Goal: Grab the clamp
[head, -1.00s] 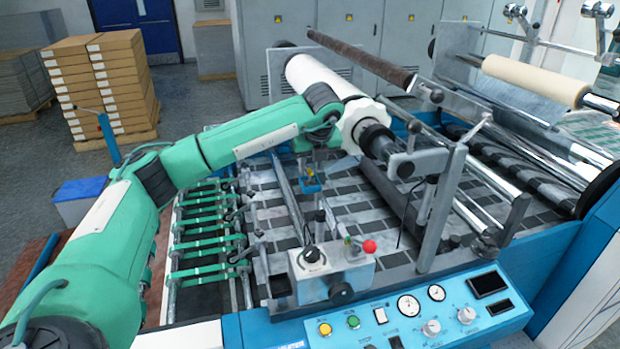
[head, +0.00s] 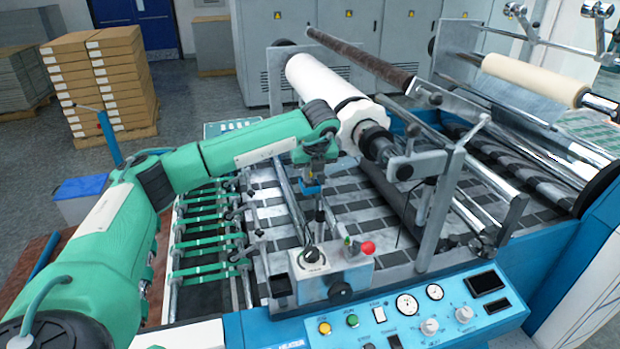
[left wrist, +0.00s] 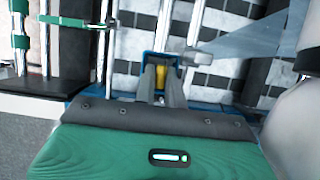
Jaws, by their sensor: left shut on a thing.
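The clamp seems to be a small blue piece (head: 311,188) with a yellow part, at the near left of the white film roll (head: 318,78). It sits above the checkered roller bed, at the top of a thin post. My left gripper (head: 314,174) points down onto it. In the left wrist view, the grey fingertips (left wrist: 161,85) are shut on the yellow part, with the clamp's blue body (left wrist: 148,60) around and behind them. The fingers and arm hide part of the clamp. My right gripper is not in view.
A control box with a red knob (head: 368,248) stands in front of the clamp, above the blue control panel (head: 400,308). Green belts (head: 200,235) run at the left. Metal bars and a dark shaft (head: 370,62) crowd the right and back.

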